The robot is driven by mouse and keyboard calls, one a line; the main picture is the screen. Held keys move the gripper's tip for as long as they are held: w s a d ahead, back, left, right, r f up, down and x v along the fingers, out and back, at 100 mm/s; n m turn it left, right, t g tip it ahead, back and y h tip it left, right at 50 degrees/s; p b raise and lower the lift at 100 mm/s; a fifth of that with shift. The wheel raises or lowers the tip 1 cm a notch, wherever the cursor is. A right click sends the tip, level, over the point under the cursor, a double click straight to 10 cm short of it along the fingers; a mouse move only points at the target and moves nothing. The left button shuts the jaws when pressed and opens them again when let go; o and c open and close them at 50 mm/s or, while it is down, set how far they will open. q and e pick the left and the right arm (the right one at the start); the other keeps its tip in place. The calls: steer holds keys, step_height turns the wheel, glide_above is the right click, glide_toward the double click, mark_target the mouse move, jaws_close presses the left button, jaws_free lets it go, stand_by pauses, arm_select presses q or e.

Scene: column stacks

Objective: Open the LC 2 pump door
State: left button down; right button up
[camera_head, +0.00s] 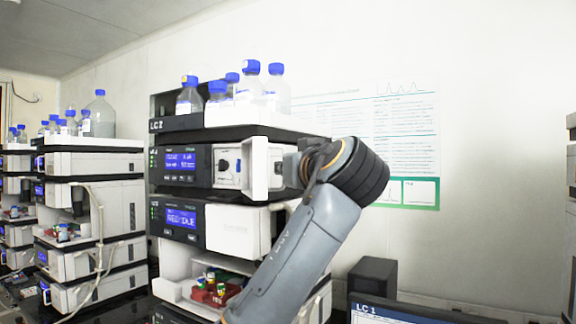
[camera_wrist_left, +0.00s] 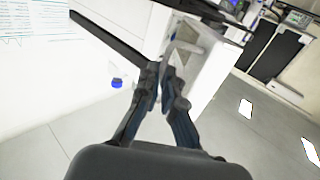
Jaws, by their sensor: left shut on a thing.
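The LC 2 stack (camera_head: 185,220) stands left of centre in the head view. Its upper module has a lit display, and the white pump door (camera_head: 262,168) stands swung out on its right side. The pump front (camera_head: 228,166) with dark round fittings shows beside the door. My left gripper (camera_wrist_left: 168,80) is shut on the door's edge; its fingertips are mostly hidden behind the door and my wrist in the head view. In the left wrist view the fingers are close together against the white door (camera_wrist_left: 200,75). My right gripper is in neither view.
Blue-capped bottles (camera_head: 250,85) stand on top of the stack. A lower module holds red and green vials (camera_head: 215,290) in an open bay. Another stack (camera_head: 90,200) stands at left. A monitor marked LC 1 (camera_head: 385,310) is at the bottom right.

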arm_select(q)
steer(key=shift+a+r, duration=0.1)
steer(key=shift+a, duration=0.1)
steer(key=c, duration=1.5)
jaws_free()
steer(key=shift+a, duration=0.1)
steer(key=v, duration=1.2)
